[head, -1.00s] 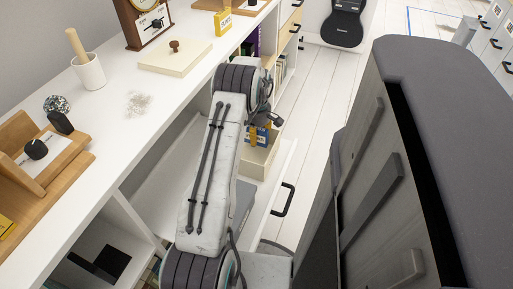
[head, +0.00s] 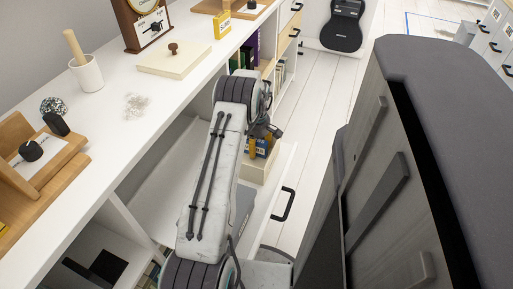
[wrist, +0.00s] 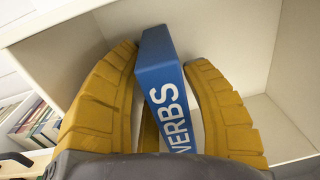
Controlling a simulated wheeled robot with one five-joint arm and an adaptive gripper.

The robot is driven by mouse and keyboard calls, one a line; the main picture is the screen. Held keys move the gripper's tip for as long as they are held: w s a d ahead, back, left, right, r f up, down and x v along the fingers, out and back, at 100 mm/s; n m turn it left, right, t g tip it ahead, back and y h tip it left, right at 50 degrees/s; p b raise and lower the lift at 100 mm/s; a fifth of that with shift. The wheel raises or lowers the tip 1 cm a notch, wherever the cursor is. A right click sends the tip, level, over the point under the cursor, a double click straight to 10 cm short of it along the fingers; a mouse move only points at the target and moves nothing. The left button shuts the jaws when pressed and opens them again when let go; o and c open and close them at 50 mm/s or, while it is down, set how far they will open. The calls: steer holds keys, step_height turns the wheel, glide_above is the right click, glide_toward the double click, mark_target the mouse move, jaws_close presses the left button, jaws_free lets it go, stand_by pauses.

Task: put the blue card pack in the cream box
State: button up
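In the wrist view the pack (wrist: 166,90), with white lettering "VERBS", stands slightly tilted between the yellow fingers of my gripper (wrist: 163,62). Both fingertips appear to touch its sides, so my gripper is shut on it. Pale walls of the cream box (wrist: 235,40) surround the pack and fingers in the wrist view. In the head view my gripper (head: 262,150) is over the box. Whether the pack touches the box floor cannot be told.
The box stands in an open white drawer (head: 280,185) with a black handle. A grey cabinet (head: 385,180) stands close on the right. Books (wrist: 38,122) show beyond the box.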

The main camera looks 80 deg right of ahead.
steer(key=shift+o, duration=0.8)
step_height(320, 180, up, 12)
steer(key=p, duration=0.6)
steer(key=shift+d, duration=0.25)
steer(key=shift+s+r, duration=0.1)
steer(key=shift+s, duration=0.1)
